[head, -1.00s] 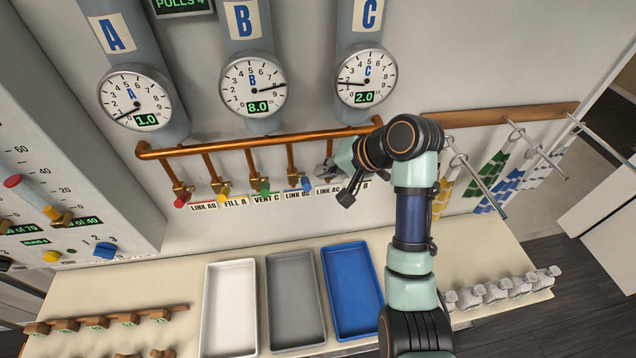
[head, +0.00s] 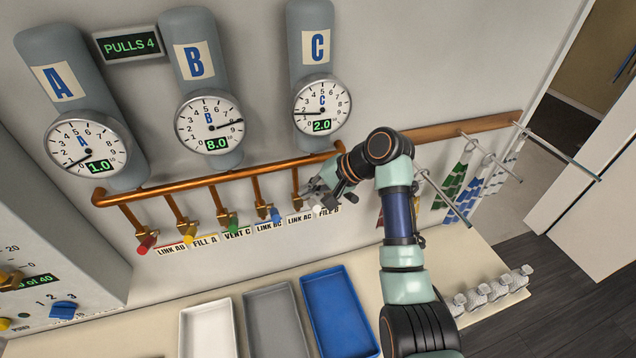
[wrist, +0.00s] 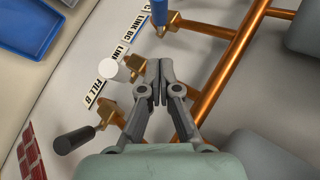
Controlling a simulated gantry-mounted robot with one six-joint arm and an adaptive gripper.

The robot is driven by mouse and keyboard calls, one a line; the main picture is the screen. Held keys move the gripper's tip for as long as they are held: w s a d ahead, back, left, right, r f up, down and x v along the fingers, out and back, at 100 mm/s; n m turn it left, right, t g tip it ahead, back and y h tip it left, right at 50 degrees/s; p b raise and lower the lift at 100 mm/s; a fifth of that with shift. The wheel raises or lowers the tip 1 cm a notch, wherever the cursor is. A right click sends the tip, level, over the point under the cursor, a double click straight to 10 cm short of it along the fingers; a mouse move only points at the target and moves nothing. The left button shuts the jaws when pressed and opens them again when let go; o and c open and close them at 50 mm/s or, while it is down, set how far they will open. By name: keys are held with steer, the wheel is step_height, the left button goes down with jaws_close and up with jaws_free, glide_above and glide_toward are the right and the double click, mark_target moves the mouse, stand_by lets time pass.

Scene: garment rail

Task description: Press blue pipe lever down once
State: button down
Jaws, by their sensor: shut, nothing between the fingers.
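The blue pipe lever (head: 275,214) hangs from the copper pipe (head: 225,175) above the label LINK BC. Its blue end also shows at the top of the wrist view (wrist: 160,14). My gripper (head: 316,189) is shut and empty, to the right of the blue lever, near the white-knobbed lever (head: 317,209). In the wrist view my closed fingertips (wrist: 159,66) point toward the blue lever with a visible gap between. The white knob (wrist: 107,68) is left of the fingertips there, and a black lever (wrist: 75,140) is lower left.
Red (head: 146,243), yellow (head: 189,235) and green (head: 233,226) levers hang left of the blue one. Gauges A, B and C read 1.0, 8.0 and 2.0. A display (head: 130,44) reads PULLS 4. A blue tray (head: 345,322) lies below on the table.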

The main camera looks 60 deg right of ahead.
mark_target(272, 212)
steer(key=w+a+f+p, duration=0.1)
steer(key=w+a+f, duration=0.2)
steer(key=a+f, duration=0.1)
steer(key=shift+w+f, duration=0.25)
